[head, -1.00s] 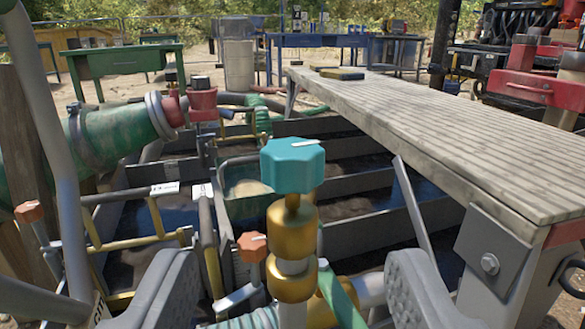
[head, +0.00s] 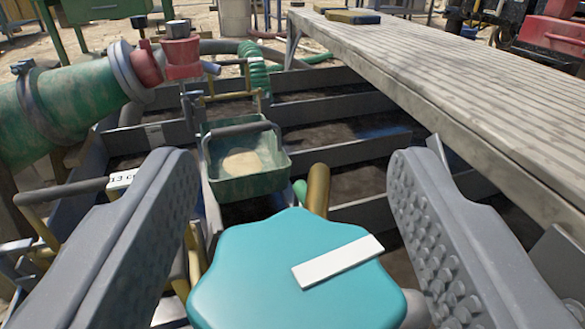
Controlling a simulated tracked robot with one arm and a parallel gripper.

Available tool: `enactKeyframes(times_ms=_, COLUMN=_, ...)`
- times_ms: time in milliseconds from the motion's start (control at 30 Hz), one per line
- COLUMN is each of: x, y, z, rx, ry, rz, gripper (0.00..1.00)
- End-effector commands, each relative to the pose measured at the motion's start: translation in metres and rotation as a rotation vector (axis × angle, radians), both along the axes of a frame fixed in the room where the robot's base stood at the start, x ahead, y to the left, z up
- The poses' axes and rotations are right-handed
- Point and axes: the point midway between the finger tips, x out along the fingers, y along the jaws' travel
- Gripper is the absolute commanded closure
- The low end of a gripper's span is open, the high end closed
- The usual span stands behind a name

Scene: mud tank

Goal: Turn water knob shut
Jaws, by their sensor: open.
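The teal water knob (head: 255,275) is large at the bottom centre of the head view, seen from above. It has a lobed rim and a white marker bar (head: 338,262) on its top, slanting up to the right. My gripper (head: 290,185) is open, with one ridged grey finger to the left of the knob and one to the right. The fingertips reach beyond the knob, and gaps show between the knob and both fingers. The knob's stem and valve body are hidden under it.
A grey plank walkway (head: 470,95) runs along the right. A green pipe (head: 60,120) with a red fitting (head: 182,58) lies at the left. Behind the knob are a green tub (head: 245,180) and dark tank compartments with grey dividers (head: 350,155).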

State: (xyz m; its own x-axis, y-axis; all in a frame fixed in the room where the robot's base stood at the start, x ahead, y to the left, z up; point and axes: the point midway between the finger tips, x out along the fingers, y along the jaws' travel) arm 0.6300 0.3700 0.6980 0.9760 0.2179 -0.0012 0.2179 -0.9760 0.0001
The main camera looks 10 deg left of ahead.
Motion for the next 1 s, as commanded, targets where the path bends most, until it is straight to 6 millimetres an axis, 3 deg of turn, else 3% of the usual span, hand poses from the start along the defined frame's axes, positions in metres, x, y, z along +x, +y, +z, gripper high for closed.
enactKeyframes(times_ms=167, x=-0.0001, y=-0.0002, z=0.0001, rx=0.0, ry=0.0, rz=0.0, gripper=0.45)
enactKeyframes(times_ms=300, x=-0.0001, y=-0.0002, z=0.0001, rx=0.0, ry=0.0, rz=0.0, gripper=0.83)
enactKeyframes(times_ms=333, x=-0.0001, y=-0.0002, z=0.0001, rx=0.0, ry=0.0, rz=0.0, gripper=0.89)
enactKeyframes(times_ms=1000, x=0.0007, y=-0.0014, z=0.0022, rx=0.003, ry=-0.004, rz=-0.132, gripper=0.89)
